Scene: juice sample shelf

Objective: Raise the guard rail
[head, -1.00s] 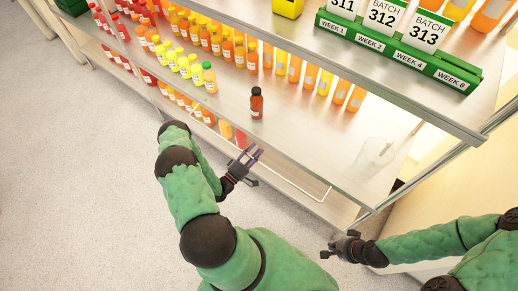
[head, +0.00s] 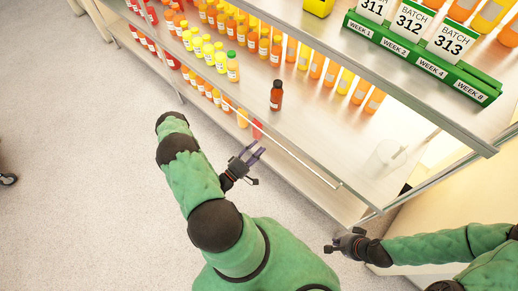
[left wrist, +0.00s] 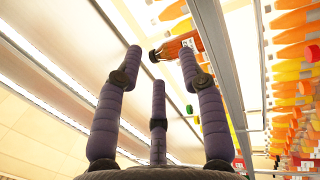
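The guard rail (head: 300,158) is a thin pale bar running along the front of the shelf unit, below the edge of the middle shelf. My left gripper (head: 252,154) is in front of the shelf, just on the near side of the rail, its fingers pointing toward it. In the left wrist view the gripper's fingers (left wrist: 160,75) are spread with nothing between them. Contact with the rail is not visible. My right gripper (head: 336,246) is low, near the shelf's right front corner, apart from the rail; its fingers are too small to read.
A lone dark-red bottle (head: 276,95) stands near the middle shelf's front edge. Rows of juice bottles (head: 210,50) fill the left. A green batch holder (head: 420,58) is on the upper shelf. The floor (head: 80,220) is open at left.

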